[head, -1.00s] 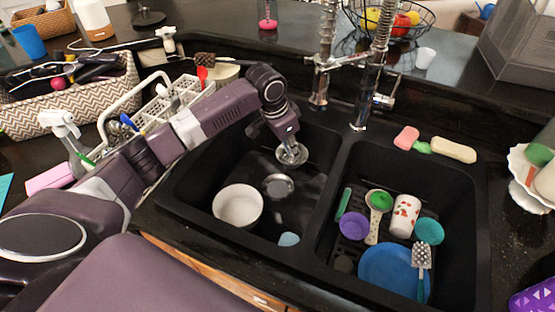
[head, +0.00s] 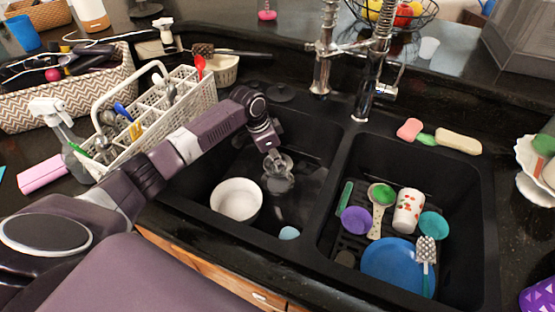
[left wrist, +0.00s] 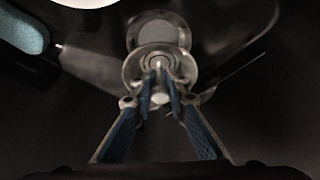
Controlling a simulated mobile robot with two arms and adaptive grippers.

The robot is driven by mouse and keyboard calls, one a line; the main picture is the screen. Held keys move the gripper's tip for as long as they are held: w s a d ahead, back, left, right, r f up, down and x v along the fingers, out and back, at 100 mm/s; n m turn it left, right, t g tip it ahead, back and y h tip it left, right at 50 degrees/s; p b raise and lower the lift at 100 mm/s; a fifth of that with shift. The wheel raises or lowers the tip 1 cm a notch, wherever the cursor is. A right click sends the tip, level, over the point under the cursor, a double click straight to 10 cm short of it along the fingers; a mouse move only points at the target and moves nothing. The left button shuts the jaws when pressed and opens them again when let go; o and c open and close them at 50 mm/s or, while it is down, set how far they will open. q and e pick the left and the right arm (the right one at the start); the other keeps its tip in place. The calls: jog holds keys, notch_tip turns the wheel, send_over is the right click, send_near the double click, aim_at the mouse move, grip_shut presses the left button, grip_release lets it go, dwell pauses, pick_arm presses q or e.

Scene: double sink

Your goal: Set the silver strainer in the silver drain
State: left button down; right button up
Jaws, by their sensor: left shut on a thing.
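My left gripper (head: 272,150) is over the left basin, pointing down, shut on the silver strainer (head: 279,163). The strainer is a small round metal disc. The silver drain (head: 279,186) is a round metal ring in the basin floor. In the head view the strainer overlaps the drain's far edge. In the left wrist view the blue-padded fingers (left wrist: 160,88) grip the strainer's middle, and its disc (left wrist: 133,68) covers part of the drain (left wrist: 158,20). I cannot tell whether strainer and drain touch. My right gripper is not in view.
A white bowl (head: 237,199) stands left of the drain, and a light blue object (head: 289,233) lies near the front of this basin. The right basin holds a blue plate (head: 390,262), cups and utensils. A white caddy (head: 150,125) and tall faucet (head: 368,85) border the sink.

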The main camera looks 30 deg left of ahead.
aim_at(275, 171)
pick_arm(q)
notch_tip(275, 171, down, 4)
jog(key=b, duration=0.4)
jog(key=shift+f, duration=0.2)
jog(key=shift+f+b, duration=0.5)
jog(key=shift+f, duration=0.7)
jog(key=shift+f, duration=0.3)
jog(key=shift+f, duration=0.45)
jog(key=c, duration=1.8)
grip_release()
jog(key=shift+s, duration=0.1)
